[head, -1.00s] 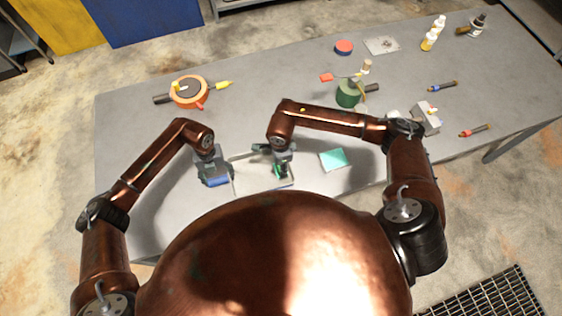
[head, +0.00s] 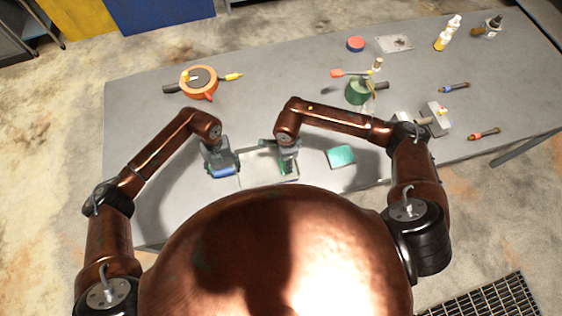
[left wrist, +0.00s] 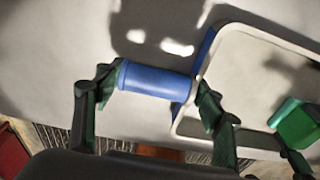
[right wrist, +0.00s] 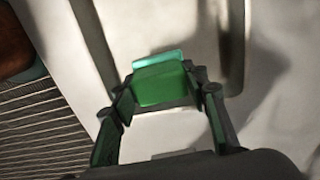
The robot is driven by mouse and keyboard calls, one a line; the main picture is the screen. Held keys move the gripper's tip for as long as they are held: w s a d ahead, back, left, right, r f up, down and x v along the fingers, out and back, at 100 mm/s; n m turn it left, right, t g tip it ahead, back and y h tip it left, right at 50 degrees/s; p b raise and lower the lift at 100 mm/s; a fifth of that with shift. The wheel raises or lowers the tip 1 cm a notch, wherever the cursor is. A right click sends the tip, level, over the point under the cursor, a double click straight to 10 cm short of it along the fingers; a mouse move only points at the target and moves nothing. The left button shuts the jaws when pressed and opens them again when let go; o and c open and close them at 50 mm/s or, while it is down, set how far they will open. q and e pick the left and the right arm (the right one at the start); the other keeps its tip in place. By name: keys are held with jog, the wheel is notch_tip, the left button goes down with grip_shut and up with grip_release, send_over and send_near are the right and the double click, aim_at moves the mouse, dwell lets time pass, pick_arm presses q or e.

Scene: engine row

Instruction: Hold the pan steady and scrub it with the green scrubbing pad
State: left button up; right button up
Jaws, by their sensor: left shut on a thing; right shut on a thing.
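The pan (head: 252,183) is a pale, shallow rectangular tray with a blue handle at its left end. It lies on the grey table close to my body, partly hidden by my right arm. My left gripper (head: 221,166) is shut on the blue handle (left wrist: 155,80), a finger on either side. My right gripper (head: 288,168) is shut on the green scrubbing pad (right wrist: 162,86), which is over the pan's inside near its right end. The pad also shows in the left wrist view (left wrist: 297,124). I cannot tell whether it touches the pan's floor.
A teal square (head: 341,156) lies on the table right of the pan. An orange round item (head: 198,83) is at the back left. The middle of the table is clear.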

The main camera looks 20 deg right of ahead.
jog(key=shift+d+r, duration=0.15)
jog(key=shift+r, duration=3.95)
pick_arm(q)
jog(key=o, duration=1.6)
jog(key=shift+o, duration=0.2)
jog(key=shift+r, duration=0.1)
notch_tip(320, 180, up, 12)
jog(key=w, duration=0.2)
